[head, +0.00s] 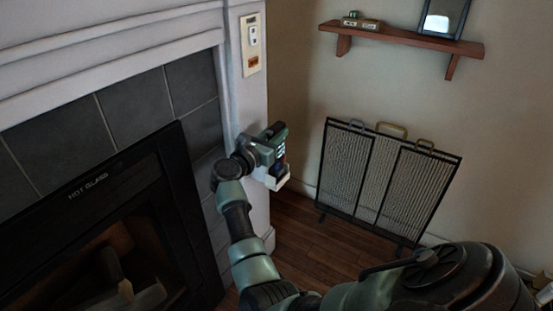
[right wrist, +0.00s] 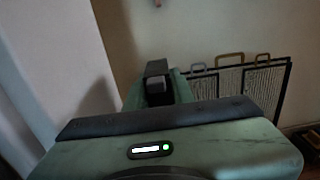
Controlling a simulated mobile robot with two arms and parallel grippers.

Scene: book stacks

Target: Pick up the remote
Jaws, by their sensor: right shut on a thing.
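My right gripper (head: 274,158) is raised in front of the white fireplace column, below the wall plate. It is shut on a small dark thing with pale button-like marks, which looks like the remote (head: 281,151). The fingers hide much of it. In the right wrist view my right gripper (right wrist: 158,92) shows from behind, with a dark block at its tip; I cannot tell from there which part is the remote. My left gripper is not in view.
A wall plate (head: 252,63) with a white switch is on the column. The fireplace (head: 90,195) is at left. A folding mesh screen (head: 385,180) leans by the right wall, under a wooden shelf (head: 400,37) with a frame. Wooden floor (head: 300,228) is open between them.

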